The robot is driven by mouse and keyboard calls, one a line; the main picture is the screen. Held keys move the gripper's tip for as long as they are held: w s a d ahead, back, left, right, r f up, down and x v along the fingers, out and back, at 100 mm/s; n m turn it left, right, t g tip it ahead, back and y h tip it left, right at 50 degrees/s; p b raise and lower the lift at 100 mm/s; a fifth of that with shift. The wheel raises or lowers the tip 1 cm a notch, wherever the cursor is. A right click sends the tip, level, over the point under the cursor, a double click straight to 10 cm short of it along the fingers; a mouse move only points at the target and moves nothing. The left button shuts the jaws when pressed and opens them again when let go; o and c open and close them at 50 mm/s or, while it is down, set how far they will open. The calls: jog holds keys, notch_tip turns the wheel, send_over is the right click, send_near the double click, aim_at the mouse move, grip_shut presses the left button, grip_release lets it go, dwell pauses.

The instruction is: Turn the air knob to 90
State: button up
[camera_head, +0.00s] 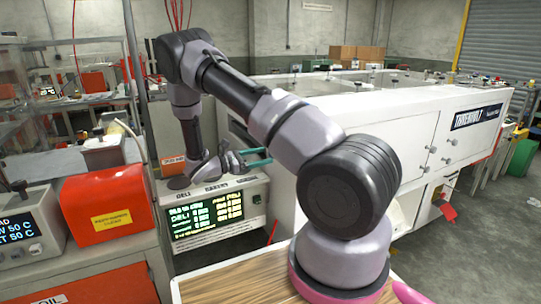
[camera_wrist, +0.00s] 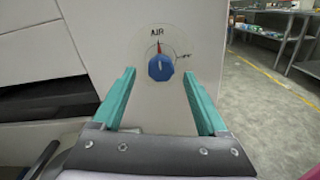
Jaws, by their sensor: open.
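The air knob (camera_wrist: 161,67) is a blue round knob on a pale panel in the wrist view, under a dial marked "AIR". A red pointer mark stands above the knob, near the top of the dial. My gripper (camera_wrist: 160,82) is open, with its teal fingers on either side of the knob in the picture and apart from it. In the head view my gripper (camera_head: 256,160) is beyond the arm, in front of the white machine (camera_head: 400,125). The knob cannot be made out in the head view.
A control box with a lit green-text screen (camera_head: 205,217) stands below my gripper. A red-orange box (camera_head: 108,204) is at the left. A wooden tabletop (camera_head: 235,283) lies at the front. Open floor (camera_wrist: 262,120) shows at the right of the wrist view.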

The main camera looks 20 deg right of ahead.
jog(key=shift+d, duration=2.05)
grip_shut()
